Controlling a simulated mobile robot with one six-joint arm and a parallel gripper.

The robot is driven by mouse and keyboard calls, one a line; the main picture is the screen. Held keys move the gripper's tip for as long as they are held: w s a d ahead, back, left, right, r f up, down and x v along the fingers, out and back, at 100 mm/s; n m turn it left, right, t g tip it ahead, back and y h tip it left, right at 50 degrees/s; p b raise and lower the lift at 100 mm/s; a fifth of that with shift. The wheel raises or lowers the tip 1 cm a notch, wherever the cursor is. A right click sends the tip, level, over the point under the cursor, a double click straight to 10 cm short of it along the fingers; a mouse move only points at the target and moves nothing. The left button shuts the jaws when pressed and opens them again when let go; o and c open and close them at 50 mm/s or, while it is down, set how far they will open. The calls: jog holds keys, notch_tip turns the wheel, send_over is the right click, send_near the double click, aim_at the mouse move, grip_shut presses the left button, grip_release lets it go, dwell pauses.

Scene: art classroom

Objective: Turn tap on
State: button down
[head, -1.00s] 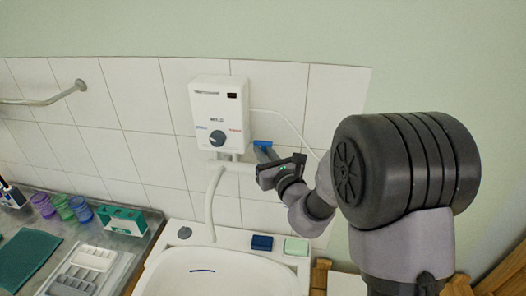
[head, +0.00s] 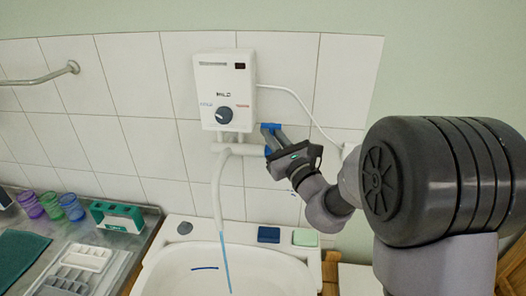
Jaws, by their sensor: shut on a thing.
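The tap is a white pipe and spout (head: 219,190) below a white wall water heater (head: 224,92), hanging over the white sink (head: 250,262). Its blue handle (head: 270,127) is at the right end of the pipe. My gripper (head: 274,147) reaches it from the right and is shut on the handle, its fingers partly hiding it. A thin blue stream of water (head: 226,262) runs from the spout's end down into the basin.
A blue block (head: 268,235) and a green block (head: 305,238) lie on the sink's back rim. Coloured cups (head: 50,206), a green-white box (head: 117,215) and a tray (head: 85,258) stand on the left counter. A metal rail (head: 45,76) is on the wall.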

jog(key=shift+s+a+f+n+t+b, duration=0.1)
jog(key=shift+s+f+n+t+b, duration=0.2)
jog(key=shift+b, duration=0.5)
jog(key=shift+r, duration=0.2)
jog(key=c, duration=1.5)
grip_release()
jog(key=b+v, duration=1.1)
jog(key=v, duration=0.6)
jog(key=shift+d+f, duration=0.25)
jog(key=shift+d, duration=0.05)
